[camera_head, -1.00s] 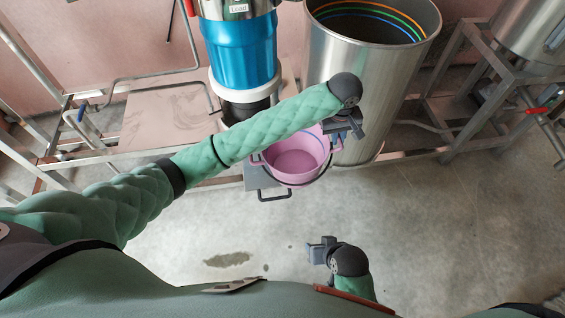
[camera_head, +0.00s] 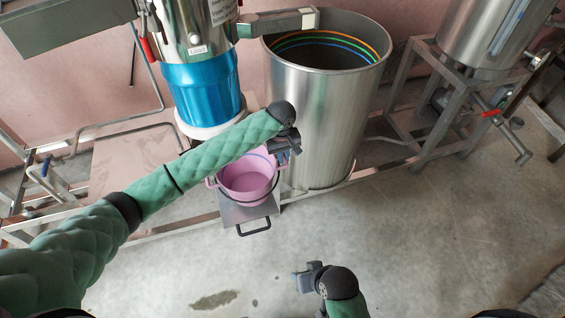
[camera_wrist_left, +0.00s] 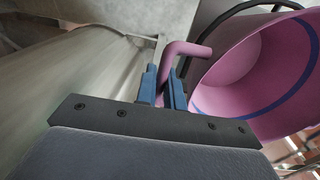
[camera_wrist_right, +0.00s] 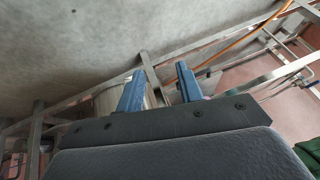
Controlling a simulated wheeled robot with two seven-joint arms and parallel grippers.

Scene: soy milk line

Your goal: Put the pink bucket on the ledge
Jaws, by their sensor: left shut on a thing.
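The pink bucket (camera_head: 262,184) is upright and appears over the small grey metal ledge (camera_head: 234,215), which has a dark handle at its front. I cannot tell whether its base touches the ledge. My left gripper (camera_head: 283,156) is at the bucket's right side, shut on its pink side handle. In the left wrist view the handle passes between the blue fingers (camera_wrist_left: 163,88), and the bucket (camera_wrist_left: 235,75) opens to the right. My right gripper (camera_head: 303,282) is apart from the bucket, low in the head view. In the right wrist view its fingers (camera_wrist_right: 160,88) are apart and empty.
A tall steel drum (camera_head: 325,120) stands right beside the bucket. A blue and steel machine (camera_head: 202,95) stands behind it. A steel frame (camera_head: 410,125) with another tank (camera_head: 480,40) is at the right. The floor in front is clear, with a wet patch (camera_head: 214,300).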

